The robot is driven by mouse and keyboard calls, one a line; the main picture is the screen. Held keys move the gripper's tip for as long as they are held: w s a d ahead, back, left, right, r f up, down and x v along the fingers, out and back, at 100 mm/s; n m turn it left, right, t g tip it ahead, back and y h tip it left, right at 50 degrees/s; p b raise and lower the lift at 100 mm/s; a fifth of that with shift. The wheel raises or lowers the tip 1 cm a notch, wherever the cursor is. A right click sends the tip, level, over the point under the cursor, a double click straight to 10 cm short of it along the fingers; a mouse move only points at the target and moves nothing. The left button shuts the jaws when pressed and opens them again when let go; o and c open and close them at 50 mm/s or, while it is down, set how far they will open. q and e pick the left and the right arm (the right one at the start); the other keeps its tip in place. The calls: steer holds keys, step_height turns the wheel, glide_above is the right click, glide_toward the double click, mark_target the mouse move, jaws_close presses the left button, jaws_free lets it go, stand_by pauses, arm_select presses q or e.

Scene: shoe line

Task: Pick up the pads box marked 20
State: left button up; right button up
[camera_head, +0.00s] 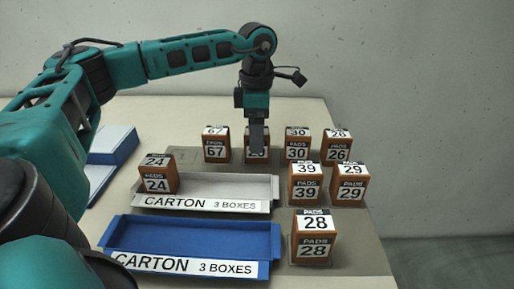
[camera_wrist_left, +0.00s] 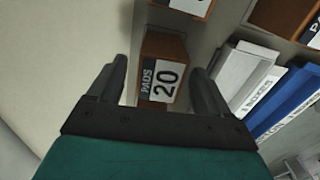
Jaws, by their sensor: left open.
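The pads box marked 20 (camera_wrist_left: 162,82) shows in the left wrist view between the two fingers of my left gripper (camera_wrist_left: 158,68), its label facing the camera. In the head view the same box (camera_head: 257,158) stands in the back row between boxes 67 and 30, mostly hidden by my left gripper (camera_head: 258,143). The gripper points down over it, open, with a finger on each side. Whether the fingers touch the box cannot be told. My right gripper is not in view.
Box 67 (camera_head: 215,150) and box 30 (camera_head: 297,152) stand close on either side. Boxes 26, 39, 29 and 28 (camera_head: 313,248) stand to the right. Box 24 (camera_head: 157,183) is at the left end of the grey carton tray (camera_head: 262,187). A blue carton tray (camera_head: 190,222) lies in front.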

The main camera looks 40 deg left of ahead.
arm_select(q)
step_height(320, 180, down, 2)
steer(key=shift+f, duration=0.15)
steer(key=c, duration=1.1)
